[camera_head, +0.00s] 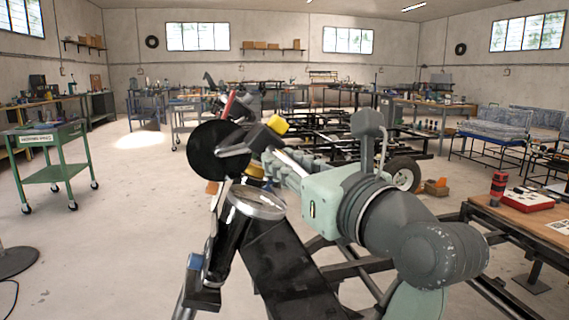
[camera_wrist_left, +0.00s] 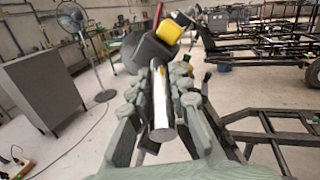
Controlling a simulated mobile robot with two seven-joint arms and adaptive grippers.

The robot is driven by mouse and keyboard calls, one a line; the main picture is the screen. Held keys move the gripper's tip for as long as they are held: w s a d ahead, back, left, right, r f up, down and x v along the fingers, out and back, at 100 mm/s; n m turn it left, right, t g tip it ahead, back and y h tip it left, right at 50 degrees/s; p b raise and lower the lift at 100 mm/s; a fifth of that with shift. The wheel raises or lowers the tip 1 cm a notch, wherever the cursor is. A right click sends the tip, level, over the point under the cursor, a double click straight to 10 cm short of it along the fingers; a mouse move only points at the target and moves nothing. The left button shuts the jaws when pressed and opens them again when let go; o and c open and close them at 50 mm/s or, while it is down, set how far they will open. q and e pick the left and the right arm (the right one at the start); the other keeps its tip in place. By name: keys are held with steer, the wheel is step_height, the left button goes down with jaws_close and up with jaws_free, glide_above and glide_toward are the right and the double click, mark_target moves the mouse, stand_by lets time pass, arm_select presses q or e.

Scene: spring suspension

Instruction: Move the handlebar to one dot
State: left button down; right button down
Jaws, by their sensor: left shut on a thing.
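A shiny metal bar, which looks like the handlebar (camera_wrist_left: 160,98), lies lengthwise between the ridged grey-green fingers of my left gripper (camera_wrist_left: 160,85) in the wrist view. The fingers are shut on it, one on each side. In the head view my left gripper (camera_head: 288,168) is near the middle, its fingers reaching left to the bar (camera_head: 286,158). A yellow block (camera_head: 278,124) and a dark part stand at the bar's far end. A black round disc (camera_head: 215,150) is left of the gripper. I see no dot in either view. My right gripper is not in view.
A black, silver-topped cylinder (camera_head: 250,205) stands below the disc. A wooden bench (camera_head: 535,222) with tools is at right, a green cart (camera_head: 55,172) at left. Black frames with wheels stand behind. A grey cabinet (camera_wrist_left: 45,90) and a fan (camera_wrist_left: 75,22) show in the wrist view. Open floor lies at left.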

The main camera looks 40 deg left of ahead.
arm_select(q)
steer(key=c, duration=1.4)
jaws_free()
steer(key=v, duration=1.2)
steer(key=shift+s, duration=0.1)
steer(key=shift+r, duration=0.1)
